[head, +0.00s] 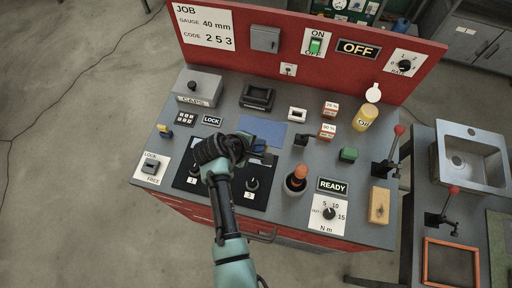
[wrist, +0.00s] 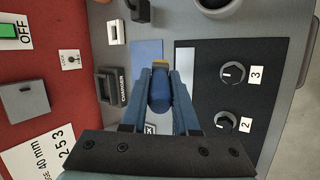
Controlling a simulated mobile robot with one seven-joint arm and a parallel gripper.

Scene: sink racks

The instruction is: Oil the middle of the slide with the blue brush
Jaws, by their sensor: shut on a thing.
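My gripper (head: 236,146) is over the back edge of the black knob panel in the head view. In the wrist view its fingers (wrist: 160,88) are closed on a blue, rounded handle (wrist: 158,96), which I take for the blue brush. A small tan part (wrist: 185,66) shows just beyond the fingers, perhaps its tip. A pale grey strip (wrist: 184,55) along the panel's back edge may be the slide; I cannot be sure. The gripper covers part of this area. I cannot tell whether the brush touches anything.
The black panel (head: 229,202) carries several knobs. A blue mat (head: 262,131) lies behind it. The red back board (head: 280,20) closes the rear.

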